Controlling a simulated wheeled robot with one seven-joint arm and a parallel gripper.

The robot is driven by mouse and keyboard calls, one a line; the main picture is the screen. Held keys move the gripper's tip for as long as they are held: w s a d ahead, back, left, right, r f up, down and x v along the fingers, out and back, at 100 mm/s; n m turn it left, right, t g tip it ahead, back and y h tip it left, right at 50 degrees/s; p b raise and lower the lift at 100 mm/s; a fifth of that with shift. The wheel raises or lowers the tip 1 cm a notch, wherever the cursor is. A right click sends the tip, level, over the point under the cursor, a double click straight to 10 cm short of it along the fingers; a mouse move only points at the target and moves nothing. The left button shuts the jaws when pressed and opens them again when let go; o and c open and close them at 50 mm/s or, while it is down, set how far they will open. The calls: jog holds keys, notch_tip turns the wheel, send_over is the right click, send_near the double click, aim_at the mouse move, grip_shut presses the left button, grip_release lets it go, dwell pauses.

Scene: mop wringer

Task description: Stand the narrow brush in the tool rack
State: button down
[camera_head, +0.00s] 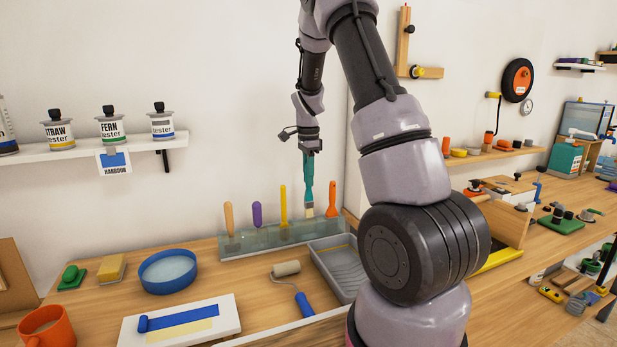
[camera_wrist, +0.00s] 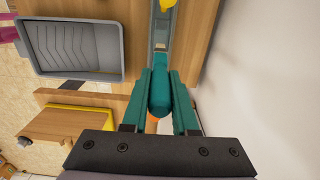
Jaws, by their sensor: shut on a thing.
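The narrow brush (camera_head: 308,195) has a teal handle and pale bristles and stands about upright. My gripper (camera_head: 309,155) is shut on its handle from above. In the wrist view the teal handle (camera_wrist: 158,97) shows between the two fingers (camera_wrist: 160,90). The tool rack (camera_head: 265,240) is a long, greenish, see-through holder against the wall. The brush is at the rack's right part, between a yellow-handled tool (camera_head: 283,207) and an orange-handled tool (camera_head: 332,200). I cannot tell whether its bristle end is inside a slot or just above it.
Wooden-handled (camera_head: 229,219) and purple-handled (camera_head: 257,215) tools stand at the rack's left. A grey paint tray (camera_head: 345,272) lies in front, with a roller (camera_head: 288,270) beside it. A blue bowl (camera_head: 168,270) stands left. The wall is close behind the rack.

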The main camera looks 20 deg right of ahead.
aim_at(308, 191)
jog(key=shift+f, duration=0.15)
jog(key=shift+f, duration=1.3)
jog(key=shift+f, duration=2.2)
jog(key=c, duration=0.6)
grip_release()
notch_tip(308, 191, up, 11)
jog(key=shift+f, duration=0.15)
